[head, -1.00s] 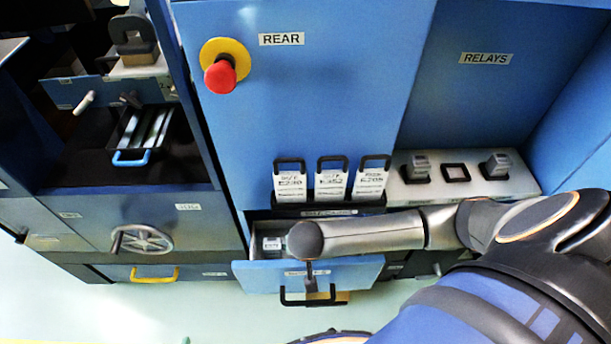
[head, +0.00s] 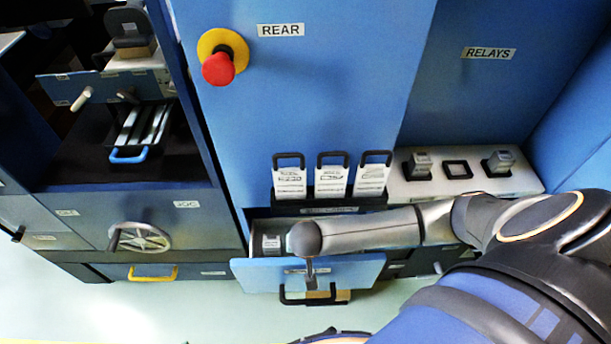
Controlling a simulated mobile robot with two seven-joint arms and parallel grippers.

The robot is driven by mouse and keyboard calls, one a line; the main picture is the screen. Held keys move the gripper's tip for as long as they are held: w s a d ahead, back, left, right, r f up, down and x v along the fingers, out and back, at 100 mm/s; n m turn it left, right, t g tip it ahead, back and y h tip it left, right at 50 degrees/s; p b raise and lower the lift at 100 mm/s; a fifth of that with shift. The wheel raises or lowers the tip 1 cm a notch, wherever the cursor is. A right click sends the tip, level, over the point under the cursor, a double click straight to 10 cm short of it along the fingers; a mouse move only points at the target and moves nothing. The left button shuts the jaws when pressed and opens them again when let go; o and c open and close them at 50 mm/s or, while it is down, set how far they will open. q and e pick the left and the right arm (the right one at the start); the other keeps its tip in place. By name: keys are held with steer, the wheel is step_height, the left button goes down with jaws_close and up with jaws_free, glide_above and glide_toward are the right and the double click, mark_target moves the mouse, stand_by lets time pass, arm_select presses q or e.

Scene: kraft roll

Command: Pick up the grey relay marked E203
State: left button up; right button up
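A small grey block with a pale label, apparently a relay (head: 271,243), sits at the left end of an open blue drawer (head: 258,274); its marking is too small to read. Two more grey relays stand upright on the pale shelf under the RELAYS sign, one on the left (head: 421,163) and one on the right (head: 500,161); I cannot read markings on them. My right arm reaches in from the right, its rounded wrist over the drawer beside the block. A narrow part of my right gripper (head: 311,273) hangs before the drawer front; its fingertips are unclear. My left gripper is out of view.
An empty black-rimmed socket (head: 457,170) lies between the shelf relays. Several white cards with black handles (head: 332,180) stand in a rack behind the drawer. A red stop button (head: 218,68) projects from the panel. A handwheel (head: 141,238) is at left.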

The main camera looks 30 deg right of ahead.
jaws_close()
steer(key=shift+r, duration=0.1)
stand_by(0.4)
